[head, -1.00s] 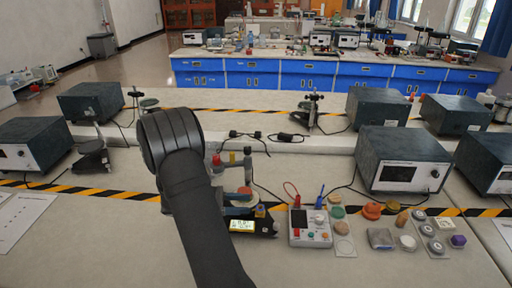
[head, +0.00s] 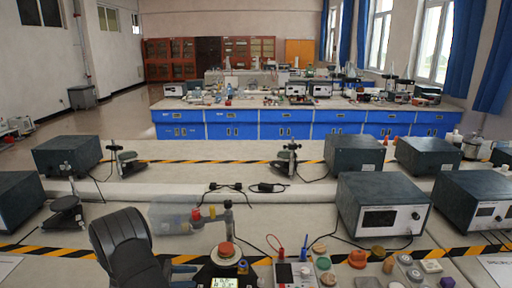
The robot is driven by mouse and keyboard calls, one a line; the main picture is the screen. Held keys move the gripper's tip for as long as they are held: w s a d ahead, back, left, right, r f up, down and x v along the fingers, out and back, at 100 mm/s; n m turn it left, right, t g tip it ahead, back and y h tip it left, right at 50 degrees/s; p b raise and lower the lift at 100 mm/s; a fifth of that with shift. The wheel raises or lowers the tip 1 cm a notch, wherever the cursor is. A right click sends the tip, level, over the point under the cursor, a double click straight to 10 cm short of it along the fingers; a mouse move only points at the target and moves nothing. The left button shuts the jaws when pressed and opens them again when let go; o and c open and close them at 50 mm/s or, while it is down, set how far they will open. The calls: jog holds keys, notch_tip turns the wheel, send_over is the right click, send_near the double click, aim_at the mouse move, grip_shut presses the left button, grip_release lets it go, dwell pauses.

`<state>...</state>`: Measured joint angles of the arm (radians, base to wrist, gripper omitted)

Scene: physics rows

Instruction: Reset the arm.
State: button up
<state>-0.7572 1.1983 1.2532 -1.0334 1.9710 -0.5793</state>
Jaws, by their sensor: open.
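My dark arm (head: 128,245) rises from the bottom edge left of the middle in the head view. My gripper (head: 190,276) shows low in the picture, just right of the arm. Its two blue-grey fingers stand apart, with nothing seen between them. The arm hides most of the gripper body. To the right of the fingers is a small stand with a red-orange disc (head: 226,250) and a lit display (head: 224,282). I cannot tell whether the fingers touch it.
A bluish see-through box (head: 174,216) lies behind the arm. A white meter (head: 292,274) and several small coloured pieces, such as an orange one (head: 357,259), are to the right. Dark instrument boxes (head: 384,208) stand on both sides.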

jog(key=shift+f, duration=1)
jog(key=shift+r, duration=0.1)
